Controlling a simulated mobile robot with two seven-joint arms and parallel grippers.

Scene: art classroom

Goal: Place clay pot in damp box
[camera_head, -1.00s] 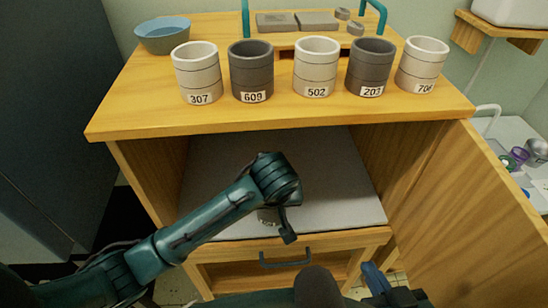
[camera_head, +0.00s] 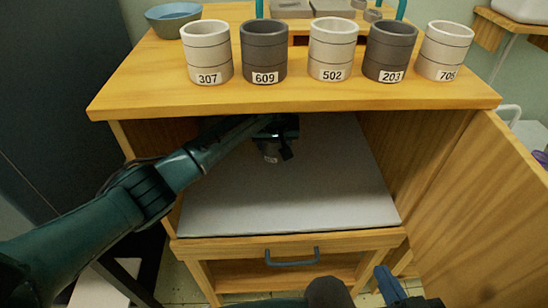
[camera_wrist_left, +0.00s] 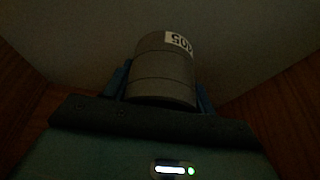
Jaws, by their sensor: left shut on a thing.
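My left gripper (camera_head: 272,143) is inside the open cabinet, the damp box (camera_head: 240,242), toward the back. It is shut on a grey clay pot (camera_head: 271,155), which shows partly below the gripper. In the left wrist view the pot (camera_wrist_left: 162,75) sits between the blue fingers, with a number label near its far end. The pot is over the pale slab (camera_head: 290,205); I cannot tell whether it touches. My right gripper (camera_head: 392,285) is partly in view at the lower right, outside the cabinet; its opening is unclear.
Several numbered pots, such as white pot 502 (camera_head: 332,50), stand in a row on the cabinet top (camera_head: 290,103). A blue bowl (camera_head: 173,18) is at the back left. The door (camera_head: 475,200) stands open at the right. A drawer with a handle (camera_head: 292,260) is below.

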